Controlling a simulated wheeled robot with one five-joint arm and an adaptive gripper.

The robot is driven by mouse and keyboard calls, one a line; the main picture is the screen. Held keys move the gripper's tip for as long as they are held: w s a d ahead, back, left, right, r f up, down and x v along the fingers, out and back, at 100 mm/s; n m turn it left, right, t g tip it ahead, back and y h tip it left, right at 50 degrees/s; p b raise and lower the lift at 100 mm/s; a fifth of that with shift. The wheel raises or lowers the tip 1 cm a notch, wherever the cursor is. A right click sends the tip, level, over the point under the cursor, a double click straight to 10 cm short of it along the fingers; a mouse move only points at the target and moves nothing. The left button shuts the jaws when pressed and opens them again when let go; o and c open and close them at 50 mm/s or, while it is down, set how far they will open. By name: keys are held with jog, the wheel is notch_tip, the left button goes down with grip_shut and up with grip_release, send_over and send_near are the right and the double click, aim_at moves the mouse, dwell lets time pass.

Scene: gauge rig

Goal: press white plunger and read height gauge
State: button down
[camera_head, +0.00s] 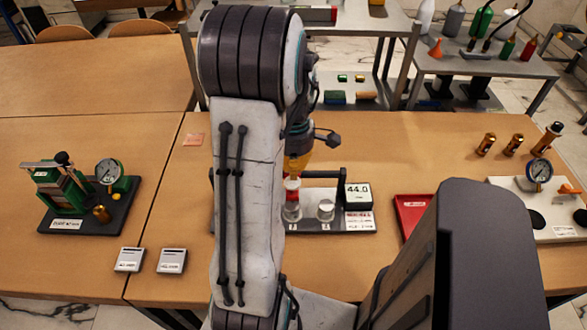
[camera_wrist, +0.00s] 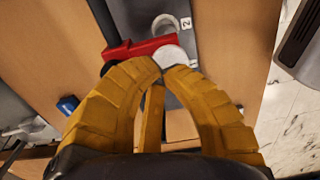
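The height gauge rig stands mid-table on a dark base (camera_head: 358,224). Its display (camera_head: 357,195) reads 44.0. A red part (camera_head: 292,190) of the gauge sits above a pale cylinder (camera_head: 292,212); a second pale cylinder (camera_head: 326,210) stands to its right. In the wrist view the red arm (camera_wrist: 138,48) reaches over a white round top (camera_wrist: 172,56), which I take for the white plunger. My gripper (camera_wrist: 164,70) has its yellow fingertips together just at the white top's edge; I cannot tell if they touch it. Nothing shows between them. The gripper (camera_head: 296,168) is partly hidden by my arm in the head view.
A red tray (camera_head: 412,212) lies right of the rig. A green dial-gauge stand (camera_head: 62,190) is at left, and a white dial board (camera_head: 563,228) with brass pieces at right. Two small grey boxes (camera_head: 172,261) lie near the front edge. The left back table is clear.

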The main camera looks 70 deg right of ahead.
aim_at(292, 192)
jog(key=shift+f, duration=0.8)
notch_tip(292, 192, down, 3)
jog(key=b, duration=0.3)
jog(key=shift+r, duration=0.15)
jog(key=shift+a+r, duration=0.1)
